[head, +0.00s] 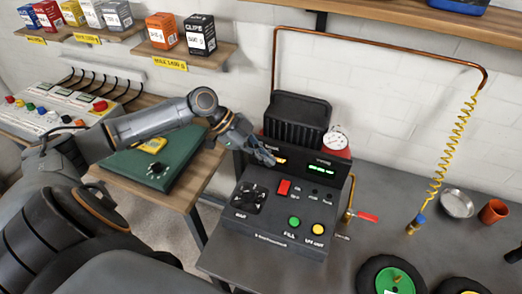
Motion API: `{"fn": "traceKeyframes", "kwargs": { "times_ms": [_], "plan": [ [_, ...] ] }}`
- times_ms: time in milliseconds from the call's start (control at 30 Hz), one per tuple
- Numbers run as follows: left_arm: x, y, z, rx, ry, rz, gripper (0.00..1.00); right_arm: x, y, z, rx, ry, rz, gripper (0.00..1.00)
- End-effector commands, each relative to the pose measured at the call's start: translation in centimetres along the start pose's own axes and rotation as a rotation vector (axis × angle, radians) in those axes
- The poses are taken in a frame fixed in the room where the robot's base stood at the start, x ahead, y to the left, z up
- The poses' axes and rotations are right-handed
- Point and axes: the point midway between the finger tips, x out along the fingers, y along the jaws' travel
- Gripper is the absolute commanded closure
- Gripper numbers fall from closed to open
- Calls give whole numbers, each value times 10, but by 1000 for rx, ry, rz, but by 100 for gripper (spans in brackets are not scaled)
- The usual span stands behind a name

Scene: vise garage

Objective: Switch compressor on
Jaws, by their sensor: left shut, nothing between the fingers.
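The black compressor (262,228) stands on the dark grey table in the middle of the head view. Its sloped front panel carries a red switch (283,187), a black knob or dial at the left, a green button (294,222) and a yellow button (319,229). A lit green display shows on its upright back panel. My left gripper (270,160) is shut and empty. Its fingertips are in front of the upright panel, above and left of the red switch, and hide part of it. I cannot tell whether they touch it. My right gripper is not in view.
A pressure gauge (335,139) and a red-handled valve (366,217) are at the compressor's right. Wheels lie at the front right. A green case (125,172) is left.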

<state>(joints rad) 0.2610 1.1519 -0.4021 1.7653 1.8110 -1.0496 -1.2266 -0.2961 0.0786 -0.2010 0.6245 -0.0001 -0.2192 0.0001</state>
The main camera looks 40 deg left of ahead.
Motion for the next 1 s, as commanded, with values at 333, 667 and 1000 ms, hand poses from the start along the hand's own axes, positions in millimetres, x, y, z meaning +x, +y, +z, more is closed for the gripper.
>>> {"fn": "traceKeyframes", "kwargs": {
  "times_ms": [333, 667, 1000],
  "plan": [
    [65, 0, 8, -5, 0, 1, 100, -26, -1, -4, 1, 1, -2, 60],
    [84, 0, 28, -1, 0, 0, 100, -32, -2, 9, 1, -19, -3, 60],
    [85, 0, 29, -4, 0, 4, 100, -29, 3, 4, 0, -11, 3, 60]
  ]
}}
